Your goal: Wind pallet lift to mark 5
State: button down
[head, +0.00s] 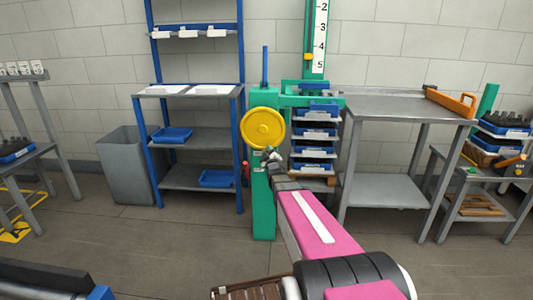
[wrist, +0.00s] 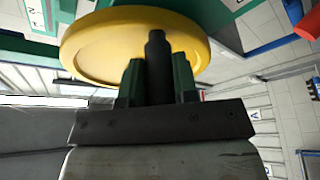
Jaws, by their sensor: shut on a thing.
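A green winch post (head: 262,205) carries a yellow handwheel (head: 264,127); the wheel fills the top of the wrist view (wrist: 95,50). My gripper (head: 271,156) is at the wheel's lower edge, shut on its dark crank knob (wrist: 157,62). In the wrist view the two dark green fingers (wrist: 158,85) stand on either side of the knob. The pallet lift (head: 318,100) holds a stack of blue trays with white labels (head: 313,133) to the right of the wheel. Its white scale (head: 319,40) has a yellow pointer (head: 309,57) between marks 4 and 5.
A blue-framed shelf (head: 190,91) and a grey bin (head: 126,165) stand to the left. Grey floor (head: 180,240) lies open in front of the shelf.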

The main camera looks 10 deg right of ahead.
jog(key=shift+d+r, duration=0.1)
jog(key=shift+r, duration=0.05)
jog(key=c, duration=0.9)
grip_release()
jog(key=shift+s, duration=0.1)
jog(key=v, duration=1)
jog(key=shift+s+f, duration=0.2)
jog(key=shift+s, duration=0.05)
